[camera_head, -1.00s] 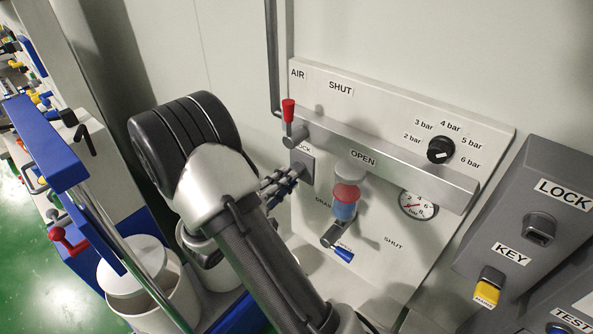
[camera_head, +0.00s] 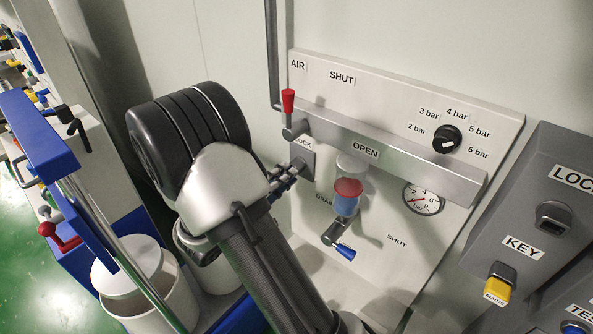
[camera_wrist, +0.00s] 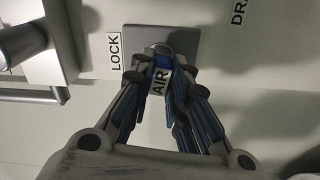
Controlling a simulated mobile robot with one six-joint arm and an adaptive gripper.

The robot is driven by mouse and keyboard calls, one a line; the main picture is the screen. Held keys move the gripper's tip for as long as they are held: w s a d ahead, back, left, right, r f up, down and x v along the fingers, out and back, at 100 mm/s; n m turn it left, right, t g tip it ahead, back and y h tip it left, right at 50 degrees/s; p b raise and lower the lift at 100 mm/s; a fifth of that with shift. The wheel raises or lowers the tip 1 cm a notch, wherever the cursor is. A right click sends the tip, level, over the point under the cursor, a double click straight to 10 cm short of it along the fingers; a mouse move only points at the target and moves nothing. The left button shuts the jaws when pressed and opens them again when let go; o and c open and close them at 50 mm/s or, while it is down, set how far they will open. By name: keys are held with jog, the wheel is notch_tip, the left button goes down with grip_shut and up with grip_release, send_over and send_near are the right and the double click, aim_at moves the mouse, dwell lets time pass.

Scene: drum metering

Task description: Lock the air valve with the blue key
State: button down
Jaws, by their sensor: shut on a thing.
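The blue key (camera_wrist: 162,62), with a white AIR tag, is between my gripper's fingers (camera_wrist: 160,92) in the wrist view. The fingers are shut on it. Its far end meets a round lock on a grey square plate (camera_wrist: 187,45) beside the LOCK label; how deep it sits is hidden. In the head view my gripper (camera_head: 284,176) reaches the lock plate (camera_head: 303,158), and my arm hides the key. The air valve's red lever (camera_head: 288,103) stands upright above the plate, at the left end of the grey pipe (camera_head: 400,153).
Right of my gripper are a red and blue filter bowl (camera_head: 347,197), a blue drain lever (camera_head: 344,251) and a pressure gauge (camera_head: 423,199). A black regulator knob (camera_head: 447,139) sits higher. A grey box with a yellow key (camera_head: 497,288) is at right. White buckets (camera_head: 150,285) stand at lower left.

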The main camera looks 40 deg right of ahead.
jog(key=shift+f+m+b, duration=0.1)
jog(key=shift+m+b, duration=0.8)
jog(key=shift+b, duration=0.95)
jog(key=shift+w+a+m+b, duration=0.15)
jog(key=shift+m+b, duration=0.25)
jog(key=shift+b, duration=0.35)
